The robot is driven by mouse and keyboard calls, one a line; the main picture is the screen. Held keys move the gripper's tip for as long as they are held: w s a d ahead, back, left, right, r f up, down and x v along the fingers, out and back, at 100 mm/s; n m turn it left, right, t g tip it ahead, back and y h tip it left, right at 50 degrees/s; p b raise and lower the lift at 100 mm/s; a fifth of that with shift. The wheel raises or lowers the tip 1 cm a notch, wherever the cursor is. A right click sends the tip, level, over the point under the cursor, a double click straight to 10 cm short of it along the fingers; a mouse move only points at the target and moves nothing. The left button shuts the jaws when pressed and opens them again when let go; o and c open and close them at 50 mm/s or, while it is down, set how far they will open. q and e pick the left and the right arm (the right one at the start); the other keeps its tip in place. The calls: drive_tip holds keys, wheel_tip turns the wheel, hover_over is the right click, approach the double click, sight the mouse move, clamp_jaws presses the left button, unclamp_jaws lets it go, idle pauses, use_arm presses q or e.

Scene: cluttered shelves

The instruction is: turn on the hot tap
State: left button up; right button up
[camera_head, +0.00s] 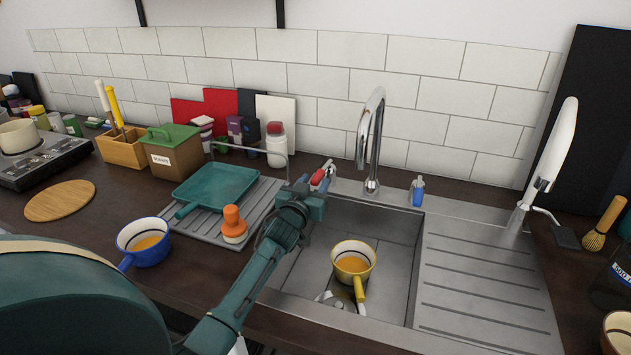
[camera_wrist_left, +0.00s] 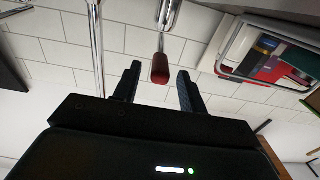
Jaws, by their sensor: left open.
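The hot tap's red handle (camera_head: 317,178) is at the back left rim of the sink, left of the tall chrome spout (camera_head: 372,140). In the left wrist view the red handle (camera_wrist_left: 160,68) points between my fingers, with a gap showing on each side. My left gripper (camera_head: 319,186) is open at the handle; its fingers (camera_wrist_left: 159,72) lie to either side of it. The gripper partly hides the handle's base in the head view. A blue-marked tap handle (camera_head: 417,190) is on the right of the spout. My right gripper is out of view.
The right drainboard (camera_head: 480,285) is clear.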

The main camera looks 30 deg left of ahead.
use_arm(q)
drive_tip(key=shift+x, duration=0.9)
clamp_jaws()
